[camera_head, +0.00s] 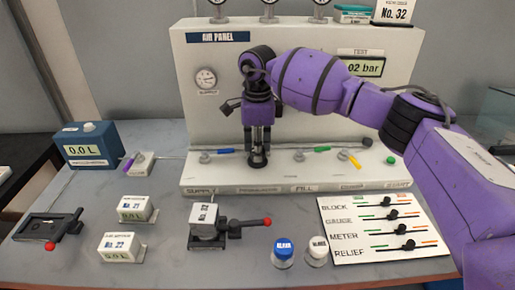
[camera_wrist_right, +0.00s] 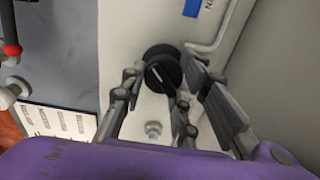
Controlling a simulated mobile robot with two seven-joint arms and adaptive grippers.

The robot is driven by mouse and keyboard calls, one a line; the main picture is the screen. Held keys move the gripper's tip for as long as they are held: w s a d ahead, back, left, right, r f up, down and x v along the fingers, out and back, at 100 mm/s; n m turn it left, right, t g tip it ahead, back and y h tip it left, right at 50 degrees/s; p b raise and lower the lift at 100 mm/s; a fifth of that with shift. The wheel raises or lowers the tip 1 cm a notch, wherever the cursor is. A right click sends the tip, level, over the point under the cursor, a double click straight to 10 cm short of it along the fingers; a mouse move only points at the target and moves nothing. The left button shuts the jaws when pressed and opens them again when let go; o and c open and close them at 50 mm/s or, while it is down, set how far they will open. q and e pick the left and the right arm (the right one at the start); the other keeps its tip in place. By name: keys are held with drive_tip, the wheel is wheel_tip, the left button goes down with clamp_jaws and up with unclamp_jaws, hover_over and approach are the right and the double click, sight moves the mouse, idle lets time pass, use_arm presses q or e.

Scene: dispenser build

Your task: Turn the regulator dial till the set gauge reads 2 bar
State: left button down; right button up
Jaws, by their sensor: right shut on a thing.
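The regulator dial (camera_wrist_right: 160,75) is a round black knob with a pale pointer line, on the pale panel in the right wrist view. My right gripper (camera_wrist_right: 165,70) has its fingers around it and is shut on it. In the head view my right gripper (camera_head: 257,145) points down at the panel's lower ledge, and the dial (camera_head: 258,160) shows just below the fingertips. A round gauge (camera_head: 205,78) hangs at the panel's left; its reading is too small to tell. I cannot make out a set gauge. My left gripper is not in view.
The air panel (camera_head: 300,125) has coloured valve handles along its ledge. My right arm partly covers a display (camera_head: 366,68) ending in "02 bar". Small meters, a red-tipped lever (camera_head: 266,222), two buttons (camera_head: 284,252) and a slider board (camera_head: 383,228) stand in front.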

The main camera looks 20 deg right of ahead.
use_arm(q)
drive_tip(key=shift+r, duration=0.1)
use_arm(e)
drive_tip(key=shift+s+a+f, duration=0.1)
drive_tip(key=shift+s, duration=0.1)
